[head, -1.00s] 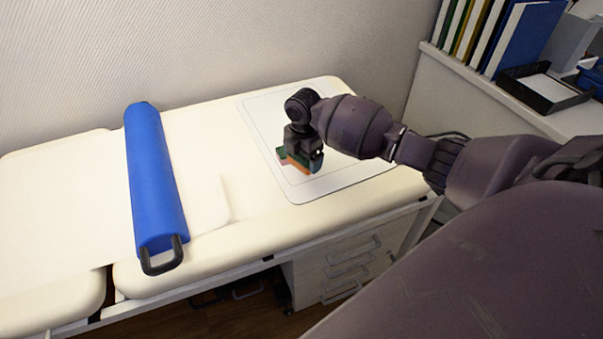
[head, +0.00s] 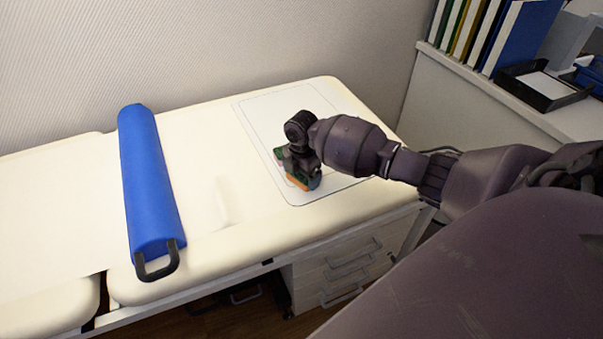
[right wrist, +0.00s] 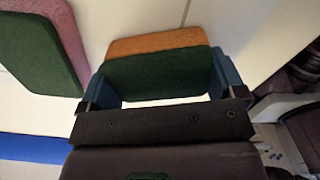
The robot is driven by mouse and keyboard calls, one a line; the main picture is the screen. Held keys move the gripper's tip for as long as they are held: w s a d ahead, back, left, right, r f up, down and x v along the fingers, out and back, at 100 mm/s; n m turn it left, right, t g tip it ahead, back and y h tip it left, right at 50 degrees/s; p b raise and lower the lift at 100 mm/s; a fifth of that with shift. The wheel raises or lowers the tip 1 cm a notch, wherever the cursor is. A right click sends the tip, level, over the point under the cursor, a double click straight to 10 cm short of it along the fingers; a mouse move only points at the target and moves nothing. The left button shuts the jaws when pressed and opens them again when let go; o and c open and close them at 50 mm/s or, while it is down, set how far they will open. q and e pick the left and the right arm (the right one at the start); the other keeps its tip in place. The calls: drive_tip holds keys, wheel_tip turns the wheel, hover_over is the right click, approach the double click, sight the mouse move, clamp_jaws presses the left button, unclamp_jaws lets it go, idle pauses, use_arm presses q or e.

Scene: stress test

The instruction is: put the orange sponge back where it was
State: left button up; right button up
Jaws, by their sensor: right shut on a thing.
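The orange sponge (head: 298,183) has a dark green scouring face. It is over the white mat (head: 335,183) on the padded couch, and I cannot tell whether it touches the mat. In the right wrist view the orange sponge (right wrist: 155,42) sits between the two blue fingers of my right gripper (right wrist: 163,80), which is shut on it. In the head view my right gripper (head: 302,175) partly hides it. A pink sponge (head: 279,158) with a green face lies just behind it; this pink sponge (right wrist: 28,12) is at upper left in the wrist view. My left gripper is not in view.
A blue bolster (head: 150,185) with a black handle lies across the couch (head: 222,235) to the left. At right, a white cabinet (head: 470,100) carries upright binders (head: 522,38) and a black paper tray (head: 545,88). Bare mat surrounds the sponges.

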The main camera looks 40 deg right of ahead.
drive_tip(key=o, duration=0.6)
